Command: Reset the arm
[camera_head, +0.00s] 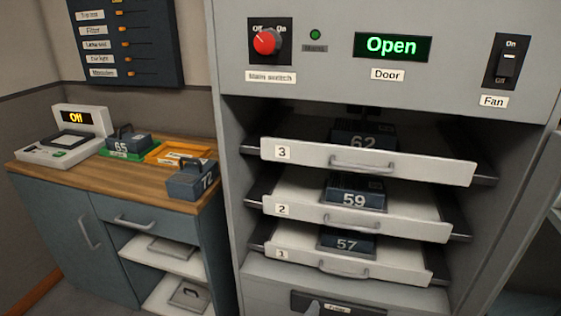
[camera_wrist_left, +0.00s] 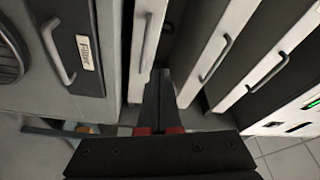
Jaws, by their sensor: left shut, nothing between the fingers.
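My left gripper (camera_wrist_left: 162,85) shows in the left wrist view, its dark fingers shut together and empty. It points toward the fronts of the cabinet's pulled-out trays and I cannot tell how close it is. In the head view a small grey shape at the bottom edge, by the filter drawer (camera_head: 345,297), may be part of this arm. The cabinet (camera_head: 380,15) has tray 3 (camera_head: 400,168), tray 2 (camera_head: 405,224) and tray 1 (camera_head: 390,272) pulled out. They carry blocks 62 (camera_head: 363,141), 59 (camera_head: 353,199) and 57 (camera_head: 346,243). My right gripper is not in view.
The door display (camera_head: 391,46) reads "Open". A red main switch knob (camera_head: 265,43) and a fan switch (camera_head: 508,62) are on the panel. At left, a wooden counter (camera_head: 60,170) holds a device reading "Off" (camera_head: 78,118) and blocks 65 (camera_head: 124,140) and 72 (camera_head: 195,182).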

